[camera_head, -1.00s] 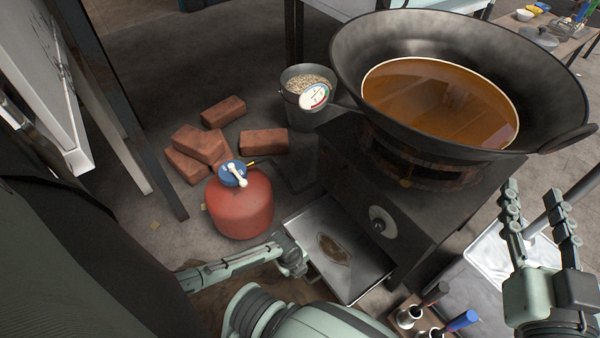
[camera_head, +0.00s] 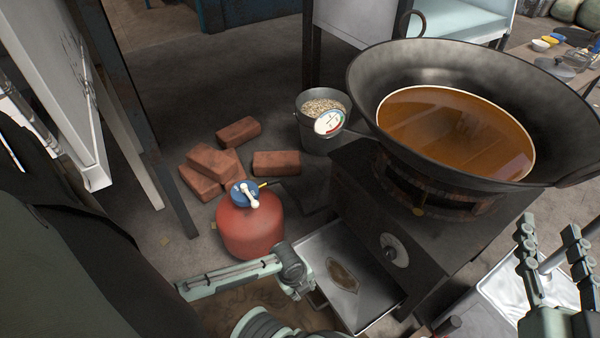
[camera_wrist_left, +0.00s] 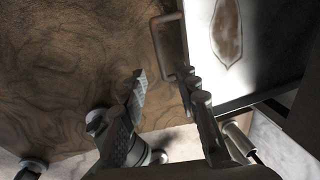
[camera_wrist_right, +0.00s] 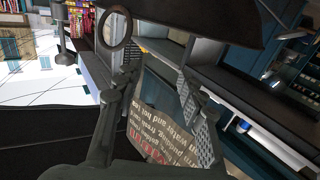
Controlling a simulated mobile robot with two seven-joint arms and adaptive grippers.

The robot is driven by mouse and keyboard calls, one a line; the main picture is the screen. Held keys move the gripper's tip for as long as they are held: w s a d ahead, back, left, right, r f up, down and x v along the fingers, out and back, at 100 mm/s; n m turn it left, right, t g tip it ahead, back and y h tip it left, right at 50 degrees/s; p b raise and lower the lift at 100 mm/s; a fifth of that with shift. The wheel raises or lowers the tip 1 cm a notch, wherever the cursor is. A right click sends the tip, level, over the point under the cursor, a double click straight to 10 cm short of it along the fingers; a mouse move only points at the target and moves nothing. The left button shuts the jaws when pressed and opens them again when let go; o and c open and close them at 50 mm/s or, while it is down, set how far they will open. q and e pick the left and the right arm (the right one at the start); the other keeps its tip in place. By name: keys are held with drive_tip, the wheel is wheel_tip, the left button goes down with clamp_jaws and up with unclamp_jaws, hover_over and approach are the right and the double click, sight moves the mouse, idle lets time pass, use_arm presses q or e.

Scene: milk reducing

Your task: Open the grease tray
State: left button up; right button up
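The grease tray (camera_head: 372,298) is a shallow grey metal tray with a brown stain, extending out from under the front of the black stove. In the left wrist view the tray (camera_wrist_left: 259,80) is at the upper right, with a thin brown handle (camera_wrist_left: 157,45) on its near edge. My left gripper (camera_head: 303,278) is beside the tray's near edge. In the left wrist view its fingers (camera_wrist_left: 162,78) are apart and empty, with the right fingertip close to the handle's lower end; I cannot tell whether they touch. My right gripper (camera_head: 553,240) is open and empty at the right.
A wok (camera_head: 450,60) of brown liquid sits on the stove (camera_head: 345,185). A red gas cylinder (camera_head: 250,228) stands left of the tray, near my left arm. Bricks (camera_head: 239,131) and a bucket (camera_head: 318,138) are behind it. Bare floor lies beyond them.

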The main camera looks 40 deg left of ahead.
use_arm(q)
drive_tip(key=r, duration=0.2)
drive_tip(key=s+r, duration=0.1)
drive_tip(key=r, duration=0.2)
drive_tip(key=shift+a, duration=0.2)
idle(0.3)
